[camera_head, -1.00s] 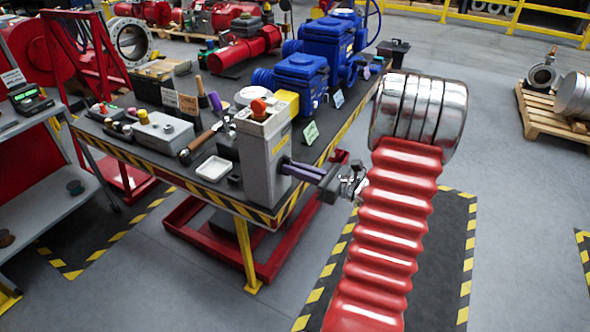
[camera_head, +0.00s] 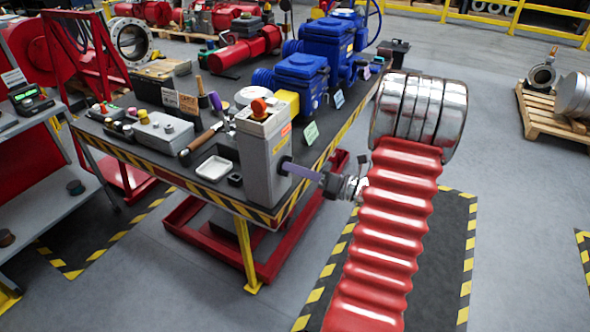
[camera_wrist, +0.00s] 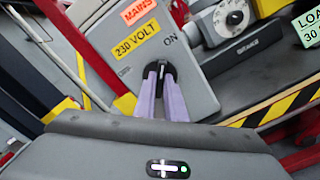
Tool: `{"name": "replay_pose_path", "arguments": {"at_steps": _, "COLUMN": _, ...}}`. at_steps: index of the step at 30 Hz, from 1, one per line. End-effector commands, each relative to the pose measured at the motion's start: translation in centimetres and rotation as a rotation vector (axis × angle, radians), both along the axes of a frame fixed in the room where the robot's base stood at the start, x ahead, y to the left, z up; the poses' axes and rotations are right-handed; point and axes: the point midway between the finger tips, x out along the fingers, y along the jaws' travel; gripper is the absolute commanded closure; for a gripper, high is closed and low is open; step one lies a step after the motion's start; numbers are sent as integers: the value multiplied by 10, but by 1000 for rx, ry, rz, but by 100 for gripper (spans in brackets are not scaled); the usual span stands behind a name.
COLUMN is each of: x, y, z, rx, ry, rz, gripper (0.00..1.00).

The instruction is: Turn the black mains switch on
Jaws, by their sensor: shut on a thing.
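The black mains switch (camera_wrist: 168,75) is a round knob on the face of a grey box (camera_wrist: 117,60). The box has an orange MAINS label, a yellow 230 VOLT label and the word ON. My gripper (camera_wrist: 161,72) is shut on the switch, one purple finger on each side of its raised bar. In the wrist view the bar and its pale line point up, roughly towards ON. In the head view the grey box (camera_head: 262,165) stands at the table's near corner, and my gripper (camera_head: 289,167) reaches its right side; the switch is mostly hidden there.
The table (camera_head: 205,188) has a black-and-yellow striped edge. A white tray (camera_head: 214,169), a grey button box (camera_head: 163,131) and blue actuators (camera_head: 301,76) stand on it. A green card (camera_head: 311,132) stands near the edge.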

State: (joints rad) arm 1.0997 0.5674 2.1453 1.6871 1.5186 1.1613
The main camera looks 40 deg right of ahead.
Motion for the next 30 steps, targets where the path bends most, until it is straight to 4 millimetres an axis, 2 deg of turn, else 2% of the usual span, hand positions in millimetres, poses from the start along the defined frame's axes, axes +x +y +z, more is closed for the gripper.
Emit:
{"name": "replay_pose_path", "arguments": {"at_steps": 9, "x": 0, "y": -1, "z": -2, "rx": 0, "ry": 5, "rz": -4, "gripper": 100}}
{"name": "replay_pose_path", "arguments": {"at_steps": 10, "x": 0, "y": -1, "z": -2, "rx": 0, "ry": 5, "rz": -4, "gripper": 88}}
{"name": "replay_pose_path", "arguments": {"at_steps": 18, "x": 0, "y": -1, "z": -1, "rx": 0, "ry": 3, "rz": -3, "gripper": 71}}
{"name": "replay_pose_path", "arguments": {"at_steps": 30, "x": -7, "y": -4, "z": 0, "rx": 0, "ry": 1, "rz": -3, "gripper": 71}}
